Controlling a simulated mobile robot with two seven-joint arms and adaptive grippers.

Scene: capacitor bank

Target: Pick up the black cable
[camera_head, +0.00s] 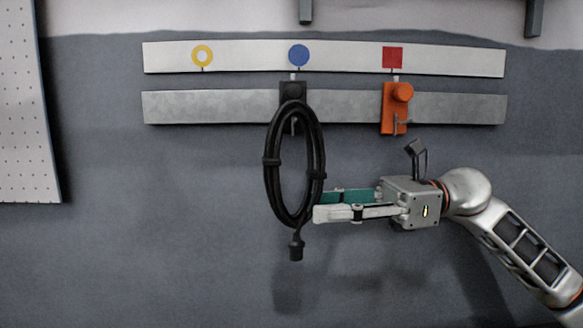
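The black cable (270,190) is a coiled oval loop. It hangs on the wall from a dark holder (291,91) under the blue round marker, and its plug end (296,247) points down below the loop. My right gripper (323,204) reaches in from the right, level with the lower right side of the coil. Its light front finger and green-padded rear finger look spread apart. The fingertips are at or very near the coil's right edge; I cannot tell whether they touch it. My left gripper is not in view.
An orange holder (394,112) hangs under a red square (393,57), right of the cable and above my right gripper. A yellow ring marker (202,56) has nothing hanging below it. A perforated white panel (25,110) stands at far left. The wall below is clear.

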